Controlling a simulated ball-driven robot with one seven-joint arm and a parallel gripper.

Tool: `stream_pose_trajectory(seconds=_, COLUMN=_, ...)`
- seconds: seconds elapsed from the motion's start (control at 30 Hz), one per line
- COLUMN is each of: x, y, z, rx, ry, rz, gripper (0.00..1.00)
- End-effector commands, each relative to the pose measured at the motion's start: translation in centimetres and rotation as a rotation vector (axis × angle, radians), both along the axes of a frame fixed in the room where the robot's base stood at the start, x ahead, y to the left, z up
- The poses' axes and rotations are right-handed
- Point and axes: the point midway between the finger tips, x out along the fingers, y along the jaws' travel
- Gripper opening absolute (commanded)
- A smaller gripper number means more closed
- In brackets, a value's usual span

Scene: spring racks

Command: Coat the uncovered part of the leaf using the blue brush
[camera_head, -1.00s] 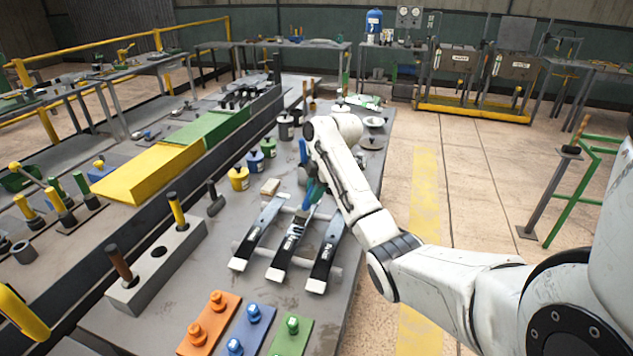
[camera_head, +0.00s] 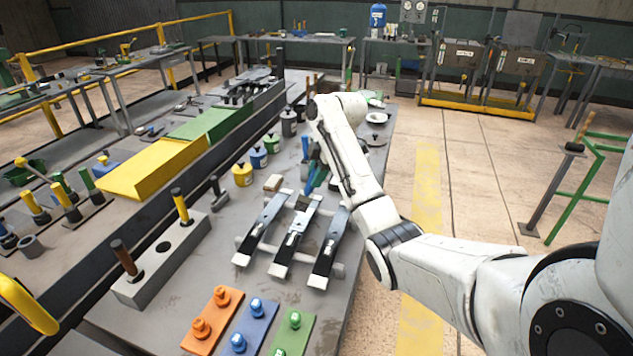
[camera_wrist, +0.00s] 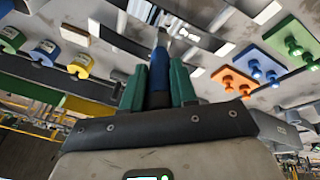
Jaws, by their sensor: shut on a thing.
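Three leaves lie side by side on a pale rack, dark with white near ends. The middle leaf (camera_head: 285,254) has a lighter bare-looking stretch between dark patches. The left leaf (camera_head: 255,232) and right leaf (camera_head: 328,252) look mostly dark. My gripper (camera_head: 314,172) is over the far end of the leaves. In the wrist view, its green fingers (camera_wrist: 158,88) are shut on the blue brush (camera_wrist: 159,68), whose tip points toward a leaf (camera_wrist: 204,39). I cannot tell whether the bristles touch it.
Yellow (camera_head: 242,175), blue (camera_head: 258,158) and green (camera_head: 272,143) pots stand left of the far leaf ends. Orange (camera_head: 213,323), blue (camera_head: 249,329) and green (camera_head: 291,336) plates with knobs lie in front. A grey block with handles (camera_head: 165,262) stands at left.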

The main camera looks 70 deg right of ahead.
Motion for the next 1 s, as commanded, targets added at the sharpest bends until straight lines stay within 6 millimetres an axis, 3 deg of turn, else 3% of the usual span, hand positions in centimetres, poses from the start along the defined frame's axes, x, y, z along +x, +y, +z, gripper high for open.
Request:
stream_pose_trajectory(seconds=0.17, x=0.0, y=0.0, z=1.1, rx=-0.002, ry=-0.003, rz=-0.001, gripper=0.00)
stream_pose_trajectory(seconds=0.57, x=0.0, y=0.0, z=1.4, rx=-0.001, ry=-0.001, rz=-0.001, gripper=0.00)
stream_pose_trajectory(seconds=1.0, x=0.0, y=0.0, z=4.2, rx=-0.001, ry=-0.002, rz=0.000, gripper=0.00)
